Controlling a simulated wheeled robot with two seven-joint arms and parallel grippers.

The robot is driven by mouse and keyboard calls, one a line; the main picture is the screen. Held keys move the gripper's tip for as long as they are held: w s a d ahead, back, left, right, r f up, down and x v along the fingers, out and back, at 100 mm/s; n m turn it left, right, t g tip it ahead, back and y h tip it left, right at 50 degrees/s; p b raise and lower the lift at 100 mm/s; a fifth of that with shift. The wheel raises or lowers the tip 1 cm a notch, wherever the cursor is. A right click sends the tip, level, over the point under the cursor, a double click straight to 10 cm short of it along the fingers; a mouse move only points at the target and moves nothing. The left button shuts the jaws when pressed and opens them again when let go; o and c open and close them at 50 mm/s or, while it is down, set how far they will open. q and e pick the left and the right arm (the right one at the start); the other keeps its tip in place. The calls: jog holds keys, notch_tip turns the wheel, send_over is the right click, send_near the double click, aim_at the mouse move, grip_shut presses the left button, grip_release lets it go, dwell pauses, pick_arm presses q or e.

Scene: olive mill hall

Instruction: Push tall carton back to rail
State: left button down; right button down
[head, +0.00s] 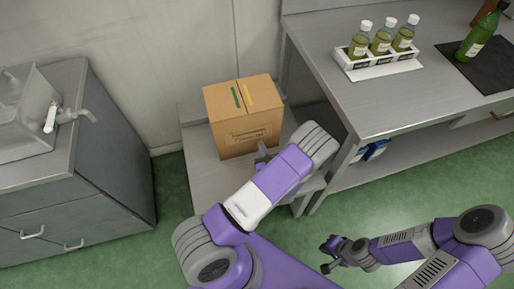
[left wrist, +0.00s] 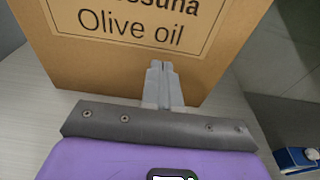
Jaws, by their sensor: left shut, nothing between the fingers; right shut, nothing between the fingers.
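The tall carton (head: 243,115) is a brown cardboard box with green and yellow strips on its top. It stands upright on a low grey table (head: 197,171) near the wall. In the left wrist view its front face (left wrist: 110,65) reads "Olive oil" and fills much of the picture. My left gripper (head: 262,151) is shut and empty, right at the carton's lower front face. In the left wrist view its fingertips (left wrist: 161,66) overlap the lower part of that face; I cannot tell whether they touch. My right gripper (head: 327,256) is shut and empty over the green floor. I cannot make out the rail.
A steel bench (head: 330,95) at the right bears a white rack (head: 378,66) with three small bottles and a green bottle (head: 478,36) on a dark mat. A grey cabinet (head: 110,150) with a tap stands at the left. Blue-and-white packs (head: 376,150) lie on the bench's lower shelf.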

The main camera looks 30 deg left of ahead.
aim_at(259, 139)
pick_arm(q)
jog(key=shift+r+x, duration=0.2)
jog(key=shift+x, duration=1)
jog(key=shift+r+x, duration=0.2)
jog(key=shift+x, duration=1)
jog(key=shift+f+v, duration=0.2)
jog(key=shift+v, duration=0.95)
jog(key=shift+f+v, duration=0.15)
jog(key=shift+v, duration=1.05)
jog(key=shift+f+v, duration=0.2)
jog(key=shift+v, duration=0.95)
